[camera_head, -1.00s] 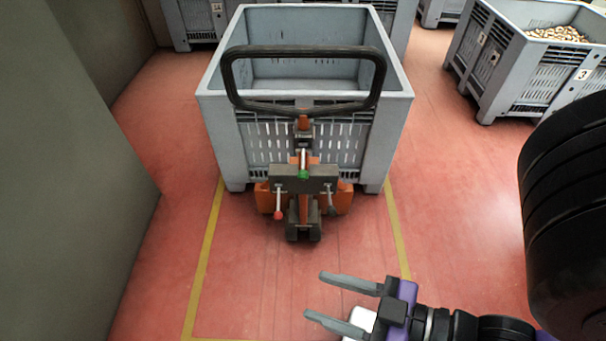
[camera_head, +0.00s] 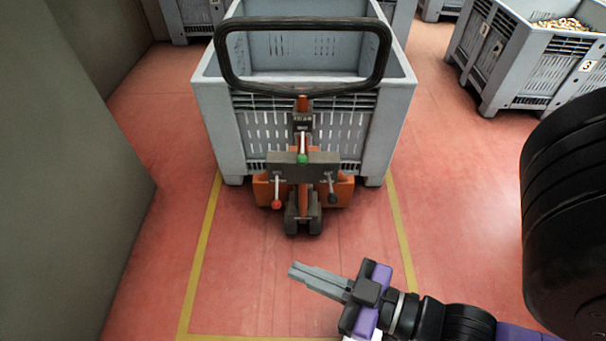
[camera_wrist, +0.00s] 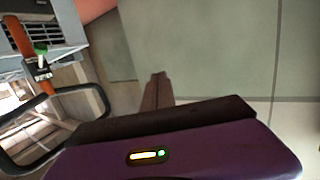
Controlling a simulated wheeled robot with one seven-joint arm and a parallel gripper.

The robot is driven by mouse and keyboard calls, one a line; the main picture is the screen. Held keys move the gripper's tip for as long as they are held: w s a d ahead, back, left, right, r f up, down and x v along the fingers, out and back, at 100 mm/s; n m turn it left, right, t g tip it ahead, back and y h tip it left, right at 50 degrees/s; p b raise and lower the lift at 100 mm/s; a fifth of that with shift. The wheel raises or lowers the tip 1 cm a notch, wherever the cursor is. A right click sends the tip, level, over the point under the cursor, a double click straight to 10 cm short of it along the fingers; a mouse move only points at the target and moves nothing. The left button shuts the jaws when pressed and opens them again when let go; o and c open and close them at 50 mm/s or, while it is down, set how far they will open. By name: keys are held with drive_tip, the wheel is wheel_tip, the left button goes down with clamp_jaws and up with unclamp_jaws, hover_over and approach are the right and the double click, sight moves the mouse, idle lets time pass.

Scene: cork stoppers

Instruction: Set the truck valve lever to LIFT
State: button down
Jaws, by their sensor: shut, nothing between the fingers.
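The orange pallet truck (camera_head: 303,185) stands in front of a grey crate, its black loop handle (camera_head: 222,60) raised above the crate's near rim. On the truck's grey block are a green-tipped lever (camera_head: 303,158) in the middle, a red-tipped lever (camera_head: 276,204) at left and a dark-tipped lever (camera_head: 332,199) at right. Which of them is the valve lever, and its setting, I cannot tell. My gripper (camera_head: 292,270) is shut and empty, in front of the truck and apart from it, pointing left. In the wrist view its fingers (camera_wrist: 157,78) show together, with the green tip (camera_wrist: 41,47) at upper left.
The large grey crate (camera_head: 213,115) sits on the red floor between yellow lines (camera_head: 197,265). Another crate (camera_head: 520,75) with cork stoppers (camera_head: 563,24) stands at upper right. A grey-green wall (camera_head: 60,190) closes the left side.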

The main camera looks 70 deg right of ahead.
drive_tip(key=w+d+f+m+t+h+b, duration=0.4)
drive_tip(key=w+d+f+m+h+b, duration=0.4)
drive_tip(key=w+d+f+m+b, duration=0.85)
drive_tip(key=s+d+f+m+g+h+b, duration=0.1)
drive_tip(key=d+m+h, duration=0.4)
drive_tip(key=m, duration=0.5)
drive_tip(key=d+f+m+g+h+b, duration=0.4)
drive_tip(key=m+g+h+b, duration=0.1)
drive_tip(key=m, duration=0.6)
drive_tip(key=s+d+f+m+g+h+b, duration=0.1)
drive_tip(key=d+f+m+g+h+b, duration=0.2)
drive_tip(key=m, duration=0.8)
drive_tip(key=d+g+h, duration=0.2)
drive_tip(key=h, duration=0.1)
drive_tip(key=shift+s+d+h, duration=0.3)
drive_tip(key=shift+s, duration=0.05)
